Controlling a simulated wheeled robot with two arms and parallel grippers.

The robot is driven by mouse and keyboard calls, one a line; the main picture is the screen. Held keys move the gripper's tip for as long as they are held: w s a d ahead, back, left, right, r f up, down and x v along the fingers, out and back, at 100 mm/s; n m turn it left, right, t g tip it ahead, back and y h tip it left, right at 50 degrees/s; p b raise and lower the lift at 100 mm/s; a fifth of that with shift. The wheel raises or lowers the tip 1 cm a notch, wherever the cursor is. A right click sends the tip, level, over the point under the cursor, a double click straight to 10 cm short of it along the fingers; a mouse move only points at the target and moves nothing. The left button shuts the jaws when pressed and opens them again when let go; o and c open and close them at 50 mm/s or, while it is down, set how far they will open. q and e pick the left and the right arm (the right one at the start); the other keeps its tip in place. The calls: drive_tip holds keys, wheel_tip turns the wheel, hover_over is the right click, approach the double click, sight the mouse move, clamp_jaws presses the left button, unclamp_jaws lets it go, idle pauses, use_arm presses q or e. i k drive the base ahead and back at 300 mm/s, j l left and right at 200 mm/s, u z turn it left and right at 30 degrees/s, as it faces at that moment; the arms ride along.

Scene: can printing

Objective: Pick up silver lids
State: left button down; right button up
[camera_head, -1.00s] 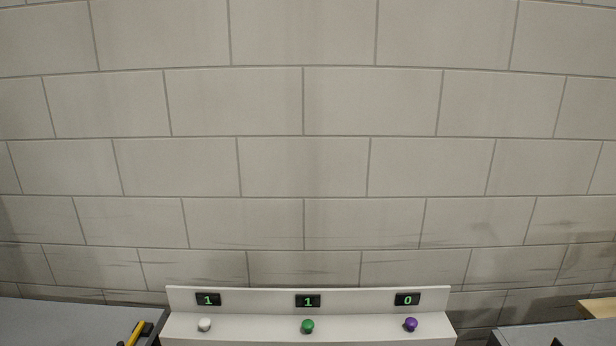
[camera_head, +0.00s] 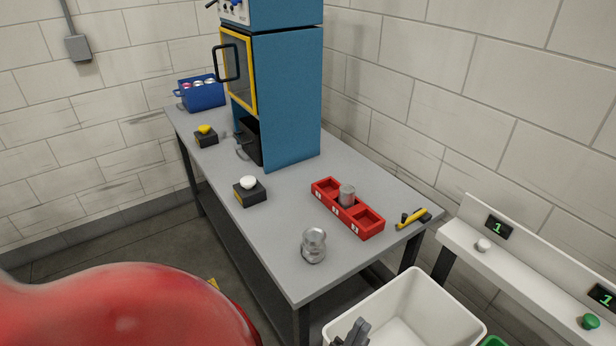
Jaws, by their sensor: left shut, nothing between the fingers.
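A red tray (camera_head: 325,201) with three compartments lies on the grey table (camera_head: 290,235). A silver cylinder (camera_head: 347,194), perhaps a stack of lids, stands in its middle compartment; the two outer compartments look empty. A shiny silver round object (camera_head: 314,246) sits on the table near its front edge; I cannot tell if it is a can or stacked lids. My left gripper (camera_head: 354,333) shows at the bottom edge, shut and empty, in front of the white bin and apart from the silver things. My right gripper is out of view.
A tall blue machine (camera_head: 292,95) with a yellow-framed door stands on the table. Behind it is a blue crate (camera_head: 202,97) holding cans. Two button boxes, one yellow-topped (camera_head: 206,139) and one white-topped (camera_head: 250,196), stand in front. A white bin (camera_head: 450,318) stands below right.

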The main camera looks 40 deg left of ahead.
sight(346, 194)
drive_tip(key=k+l+u, duration=0.15)
drive_tip(key=u, duration=0.9)
